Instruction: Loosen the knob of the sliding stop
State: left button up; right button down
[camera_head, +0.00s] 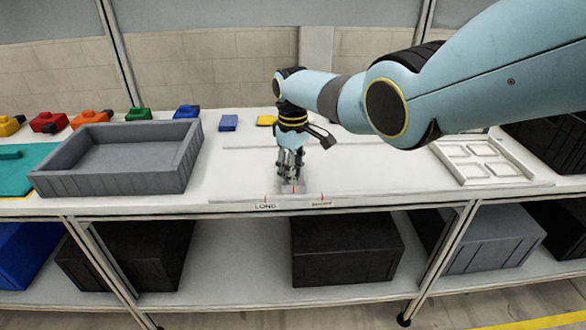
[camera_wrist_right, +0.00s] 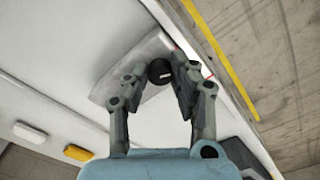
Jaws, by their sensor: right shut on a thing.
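My right gripper (camera_head: 290,172) points down at the front of the white table, just behind the LONG label (camera_head: 265,206). In the right wrist view my right gripper (camera_wrist_right: 160,82) has its fingers on both sides of a round black knob (camera_wrist_right: 159,71) with a pale line on top, and is shut on it. The knob sits on a grey plate (camera_wrist_right: 120,78), which looks like part of the sliding stop. In the head view the fingers hide the knob. My left gripper is not in view.
A grey tray (camera_head: 185,150) stands left of my right gripper. Several coloured blocks, among them a blue one (camera_head: 228,123), line the back edge. A white compartment tray (camera_head: 485,158) is at the right. The table between them is mostly clear. Dark crates (camera_head: 345,250) sit below.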

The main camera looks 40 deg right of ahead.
jog(key=n, duration=0.5)
jog(key=shift+n, duration=0.3)
jog(key=n, duration=1.1)
jog(key=shift+n, duration=0.4)
jog(key=n, duration=0.5)
jog(key=c, duration=1.1)
grip_release()
